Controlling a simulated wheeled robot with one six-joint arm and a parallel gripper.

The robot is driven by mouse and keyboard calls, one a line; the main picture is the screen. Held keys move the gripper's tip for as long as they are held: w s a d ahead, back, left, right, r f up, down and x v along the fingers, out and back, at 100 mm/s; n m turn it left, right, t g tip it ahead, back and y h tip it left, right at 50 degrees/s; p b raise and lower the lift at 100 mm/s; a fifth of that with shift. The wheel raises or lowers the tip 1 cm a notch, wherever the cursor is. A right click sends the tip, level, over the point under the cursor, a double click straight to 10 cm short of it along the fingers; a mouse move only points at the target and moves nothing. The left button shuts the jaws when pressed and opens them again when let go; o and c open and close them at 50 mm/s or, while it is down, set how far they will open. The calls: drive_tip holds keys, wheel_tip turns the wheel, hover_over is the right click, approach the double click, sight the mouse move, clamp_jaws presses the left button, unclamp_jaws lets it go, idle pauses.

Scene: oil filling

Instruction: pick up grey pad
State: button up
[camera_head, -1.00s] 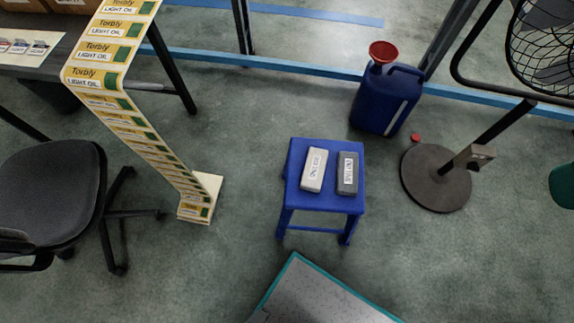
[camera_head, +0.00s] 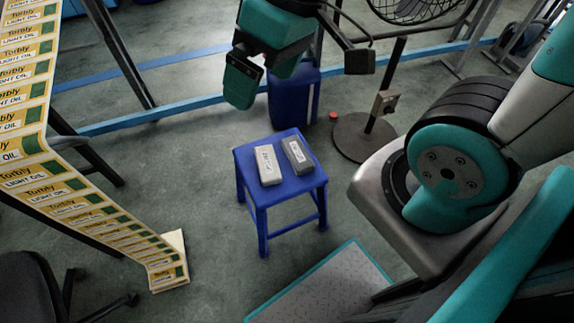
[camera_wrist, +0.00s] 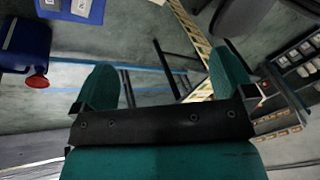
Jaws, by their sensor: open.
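The grey pad (camera_head: 297,156) is a dark grey block with a white label, lying on a blue stool (camera_head: 266,191). A paler pad (camera_head: 268,165) lies beside it on the left. My gripper (camera_head: 264,78) is open and empty, above and behind the stool in the head view. It is well apart from both pads. In the wrist view its two teal fingers are spread wide (camera_wrist: 165,78) with floor and furniture seen beyond.
A fan stand (camera_head: 364,137) is at the back right. A label strip (camera_head: 95,215) hangs at the left.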

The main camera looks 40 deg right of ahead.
drive_tip(key=w+d+f+m+t+h+b, duration=0.1)
drive_tip(key=w+d+f+m+b, duration=0.15)
drive_tip(key=f+b, duration=0.4)
drive_tip(key=w+d+f+m+b, duration=0.1)
drive_tip(key=w+d+f+b, duration=0.25)
drive_tip(key=f, duration=0.55)
drive_tip(key=w+d+f+m+t+h+b, duration=0.1)
drive_tip(key=w+d+f+b, duration=0.25)
drive_tip(key=f, duration=0.45)
drive_tip(key=m+t+h+b, duration=0.1)
drive_tip(key=m+h+b, duration=0.2)
drive_tip(key=b, duration=0.7)
approach(296, 149)
drive_tip(key=b+x, duration=0.4)
drive_tip(key=shift+s+a+f+b, duration=0.1)
drive_tip(key=shift+a+f+b, duration=0.15)
drive_tip(key=shift+f+b, duration=0.1)
drive_tip(key=b+x, duration=0.1)
drive_tip(key=x, duration=0.2)
drive_tip(key=b+x, duration=0.2)
drive_tip(key=shift+d+f, duration=0.25)
drive_tip(key=shift+f, duration=0.1)
drive_tip(key=shift+r, duration=0.1)
drive_tip(key=c, duration=1)
drive_tip(key=shift+r, duration=0.15)
wheel_tip(296, 149, up, 20)
drive_tip(key=p, duration=0.8)
